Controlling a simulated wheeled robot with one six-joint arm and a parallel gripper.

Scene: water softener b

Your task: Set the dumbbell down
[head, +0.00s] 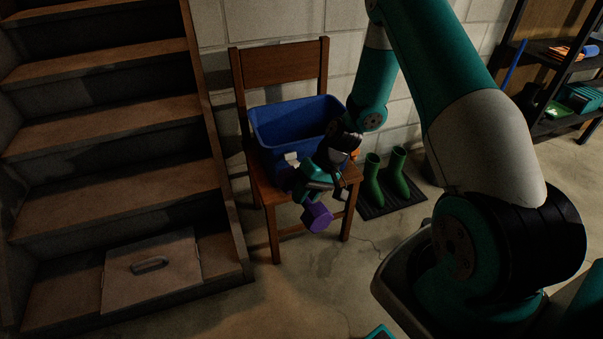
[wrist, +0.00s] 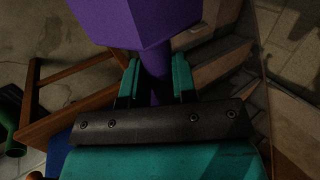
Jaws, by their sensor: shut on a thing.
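A purple dumbbell (head: 317,217) is in my gripper (head: 313,191). One of its heads hangs in front of the wooden chair's (head: 284,64) seat edge, and part of the other head shows behind the gripper. In the wrist view, my gripper (wrist: 156,82) has its teal fingers on both sides of the dumbbell's handle, and a large purple head (wrist: 135,20) fills the top middle. The dumbbell is held above the floor; whether it touches the chair cannot be told.
A blue bin (head: 290,125) stands on the chair seat. Green boots (head: 385,178) stand on a dark mat right of the chair. Wooden stairs (head: 115,115) with a lidded panel (head: 150,270) are at left. Shelves (head: 560,95) stand at far right. Concrete floor (head: 310,275) before the chair is clear.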

